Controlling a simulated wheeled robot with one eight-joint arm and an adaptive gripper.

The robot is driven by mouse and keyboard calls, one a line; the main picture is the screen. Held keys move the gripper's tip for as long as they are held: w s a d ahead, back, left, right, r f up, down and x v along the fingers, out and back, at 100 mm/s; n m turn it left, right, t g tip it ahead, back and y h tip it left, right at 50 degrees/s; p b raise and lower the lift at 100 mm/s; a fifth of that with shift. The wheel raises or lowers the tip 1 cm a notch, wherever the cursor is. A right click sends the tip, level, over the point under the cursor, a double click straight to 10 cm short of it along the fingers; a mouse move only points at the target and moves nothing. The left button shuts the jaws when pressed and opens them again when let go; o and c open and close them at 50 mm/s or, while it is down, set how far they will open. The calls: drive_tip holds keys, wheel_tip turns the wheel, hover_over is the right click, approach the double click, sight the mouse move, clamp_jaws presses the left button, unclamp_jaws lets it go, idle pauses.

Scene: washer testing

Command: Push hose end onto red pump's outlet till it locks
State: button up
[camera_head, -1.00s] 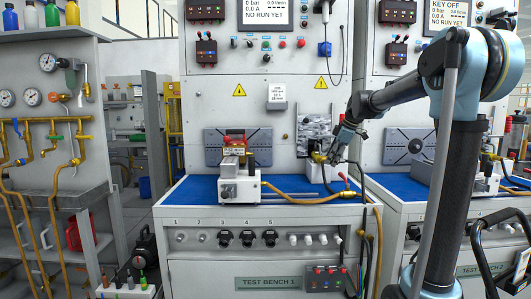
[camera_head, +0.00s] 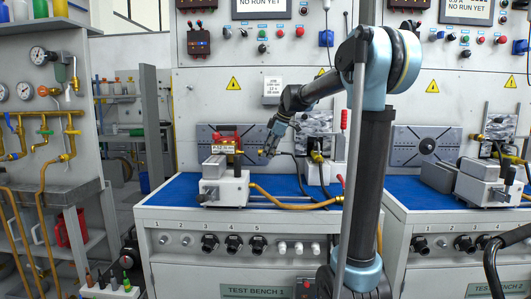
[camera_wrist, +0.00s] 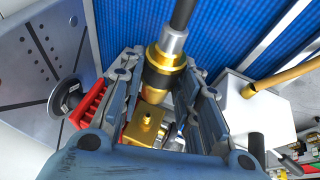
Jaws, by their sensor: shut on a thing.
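The red pump (camera_head: 224,143) sits on a grey-white vise block (camera_head: 226,188) on the test bench, and its red ribbed body shows in the wrist view (camera_wrist: 92,104). Beside that body is a brass block with a small round stub (camera_wrist: 148,119), apparently the outlet. My gripper (camera_head: 268,150) is just right of the pump. It is shut on the brass and silver hose end (camera_wrist: 165,65), whose black hose (camera_wrist: 183,14) runs up out of the wrist view. The hose end appears apart from the stub; the exact gap cannot be told.
A yellow-brown hose (camera_head: 290,203) lies across the blue mat (camera_head: 175,191) right of the vise. A grey slotted plate (camera_head: 262,145) stands behind the pump. A second fixture (camera_head: 318,170) stands to the right with dark hoses near it.

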drive_tip(key=shift+a, duration=0.2)
drive_tip(key=a, duration=0.4)
drive_tip(key=shift+a, duration=0.3)
drive_tip(key=shift+r, duration=0.1)
idle(0.5)
drive_tip(key=shift+a, duration=0.2)
drive_tip(key=shift+a, duration=1.05)
drive_tip(key=shift+a, duration=0.35)
